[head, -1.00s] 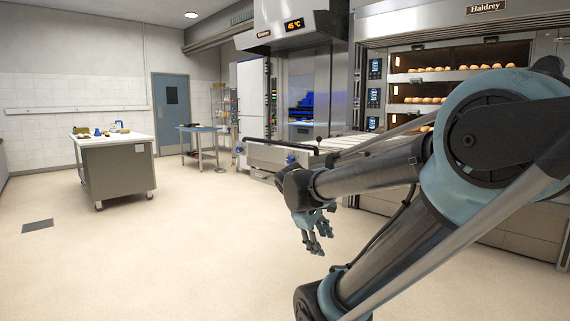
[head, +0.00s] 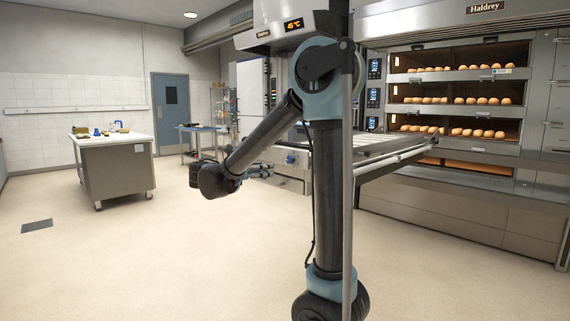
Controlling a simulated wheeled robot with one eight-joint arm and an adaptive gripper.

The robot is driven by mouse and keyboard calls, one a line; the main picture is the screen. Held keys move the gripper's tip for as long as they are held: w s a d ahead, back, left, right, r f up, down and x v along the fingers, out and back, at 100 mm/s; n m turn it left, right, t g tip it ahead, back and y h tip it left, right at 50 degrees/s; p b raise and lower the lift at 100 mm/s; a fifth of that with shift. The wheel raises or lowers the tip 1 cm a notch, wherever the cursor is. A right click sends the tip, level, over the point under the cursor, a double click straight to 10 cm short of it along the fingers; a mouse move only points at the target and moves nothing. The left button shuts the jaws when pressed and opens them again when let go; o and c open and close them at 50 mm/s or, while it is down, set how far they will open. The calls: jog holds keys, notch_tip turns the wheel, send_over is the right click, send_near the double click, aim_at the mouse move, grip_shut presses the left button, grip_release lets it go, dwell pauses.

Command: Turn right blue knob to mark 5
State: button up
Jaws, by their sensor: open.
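A small blue knob (head: 290,159) shows on the grey front panel of the conveyor-like unit, just right of my forearm. Its mark numbers and its pointer are too small to read. Any other blue knob further left on that unit is hidden by my arm or too small to tell. My gripper (head: 266,171) is open and its fingers point right, to the lower left of the blue knob in the picture. It appears empty, and I see no contact with the knob; the depth gap between them cannot be told.
Deck ovens with several loaves (head: 458,100) stand at the right, with a long loader table (head: 385,158) reaching out before them. A steel worktable (head: 118,170) on castors stands at the left. A blue-topped table (head: 203,128) is at the back. The floor between is clear.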

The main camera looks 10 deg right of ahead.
aim_at(288, 159)
jog(key=shift+n+t+h, duration=0.3)
jog(key=shift+n+t, duration=0.1)
jog(key=shift+n, duration=0.3)
jog(key=x, duration=0.5)
jog(key=w+a+x, duration=0.1)
jog(key=x, duration=0.4)
jog(key=w+r+x, duration=0.1)
jog(key=x, duration=0.4)
jog(key=shift+w+a, duration=0.1)
jog(key=shift+w, duration=0.05)
jog(key=c, duration=1.1)
